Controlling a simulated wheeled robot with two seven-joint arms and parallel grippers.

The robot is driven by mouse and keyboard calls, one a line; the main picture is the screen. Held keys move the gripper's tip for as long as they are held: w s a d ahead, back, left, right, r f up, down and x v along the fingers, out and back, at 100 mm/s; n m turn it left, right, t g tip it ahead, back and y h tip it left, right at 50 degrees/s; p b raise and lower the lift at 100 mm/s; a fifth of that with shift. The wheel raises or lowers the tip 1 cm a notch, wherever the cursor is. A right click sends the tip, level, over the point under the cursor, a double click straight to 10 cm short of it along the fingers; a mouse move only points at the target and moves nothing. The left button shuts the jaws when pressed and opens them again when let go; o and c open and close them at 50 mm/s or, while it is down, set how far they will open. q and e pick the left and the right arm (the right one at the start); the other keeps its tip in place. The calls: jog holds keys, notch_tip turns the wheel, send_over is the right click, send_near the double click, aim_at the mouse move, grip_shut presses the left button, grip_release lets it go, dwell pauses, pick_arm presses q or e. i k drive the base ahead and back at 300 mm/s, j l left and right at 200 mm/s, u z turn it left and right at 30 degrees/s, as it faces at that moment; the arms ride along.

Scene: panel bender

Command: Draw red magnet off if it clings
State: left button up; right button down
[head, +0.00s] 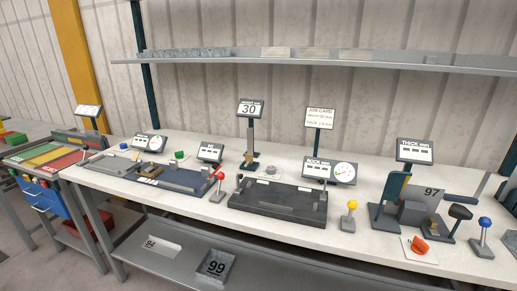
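A small orange-red piece (419,244), which may be the red magnet, sits on a white square (420,256) at the right front of the bench. It appears apart from the grey block (411,212) behind it. It is too small to tell its exact shape or whether anything clings to it. A red ball (219,175) tops a lever at the middle left of the bench. Neither of my grippers is in view.
A dark bender bed (278,201) fills the bench middle. Yellow (352,205) and blue (485,222) knobbed levers stand to its right. A gauge (342,170) and several signs stand behind. A coloured tray table (50,153) is at left.

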aim_at(399, 202)
jog(key=z, duration=1.3)
